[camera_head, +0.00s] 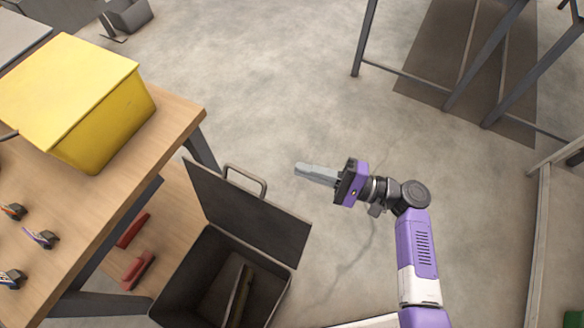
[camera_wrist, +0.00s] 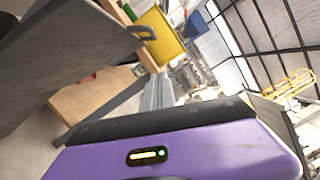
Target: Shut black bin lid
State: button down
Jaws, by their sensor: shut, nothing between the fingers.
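The black bin (camera_head: 178,282) stands at the lower middle of the head view, beside the wooden table. Its lid (camera_head: 245,213) is open and tilted up, with a handle (camera_head: 247,181) on its far edge. A long narrow piece (camera_head: 240,296) lies inside the bin. My gripper (camera_head: 298,169) is shut and empty, to the right of the lid's handle and apart from it in the picture. In the wrist view the lid (camera_wrist: 60,50) fills the upper left as a dark panel, and the shut fingers (camera_wrist: 158,80) point away past it.
A wooden table (camera_head: 180,120) on the left holds a yellow bin (camera_head: 105,125) and several small tools (camera_head: 40,238). Red objects (camera_head: 138,270) lie on a lower shelf. Metal frames (camera_head: 450,90) stand at the upper right. The floor (camera_head: 290,90) beyond my gripper is clear.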

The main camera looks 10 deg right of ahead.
jog(key=a+r+p, duration=0.2)
jog(key=a, duration=0.8)
jog(key=shift+w+p, duration=0.3)
jog(key=shift+p, duration=0.1)
jog(key=shift+r, duration=0.1)
